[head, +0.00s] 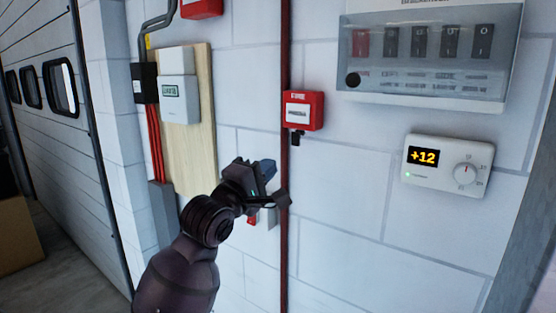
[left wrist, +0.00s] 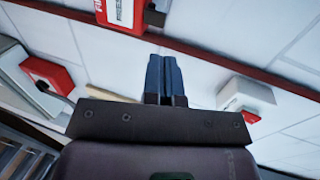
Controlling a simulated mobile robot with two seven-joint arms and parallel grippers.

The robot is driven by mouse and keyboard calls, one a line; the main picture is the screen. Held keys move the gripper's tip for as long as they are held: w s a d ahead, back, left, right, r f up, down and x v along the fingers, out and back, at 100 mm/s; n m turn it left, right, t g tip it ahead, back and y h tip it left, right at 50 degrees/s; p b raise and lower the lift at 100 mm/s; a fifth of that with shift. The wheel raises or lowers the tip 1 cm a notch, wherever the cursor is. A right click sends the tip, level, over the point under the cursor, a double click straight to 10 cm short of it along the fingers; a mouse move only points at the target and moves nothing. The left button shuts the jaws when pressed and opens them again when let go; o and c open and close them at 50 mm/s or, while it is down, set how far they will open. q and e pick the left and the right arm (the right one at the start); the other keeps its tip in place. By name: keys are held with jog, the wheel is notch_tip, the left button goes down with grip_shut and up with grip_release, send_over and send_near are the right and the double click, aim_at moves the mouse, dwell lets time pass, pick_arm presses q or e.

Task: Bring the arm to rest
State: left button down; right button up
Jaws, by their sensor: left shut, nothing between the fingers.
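My left arm reaches up from the bottom of the head view. Its gripper (head: 268,168) is in front of the white block wall, below and left of a red call point. In the left wrist view the two dark blue fingers (left wrist: 164,75) are together, with nothing between them. The gripper appears apart from the wall, though the exact gap is hard to tell. My right gripper is not in view.
The wall bears a red call point (head: 303,111), a red vertical pipe (head: 285,50), a thermostat (head: 447,166) reading +12, a breaker box (head: 430,95), and a meter (head: 180,100) on a wooden board (head: 203,150). A small white and red box (left wrist: 245,95) is partly hidden behind my gripper. A panelled door (head: 60,150) is at left.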

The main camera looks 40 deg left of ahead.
pick_arm(q)
jog(key=shift+s+f, duration=0.2)
jog(key=shift+s, duration=0.5)
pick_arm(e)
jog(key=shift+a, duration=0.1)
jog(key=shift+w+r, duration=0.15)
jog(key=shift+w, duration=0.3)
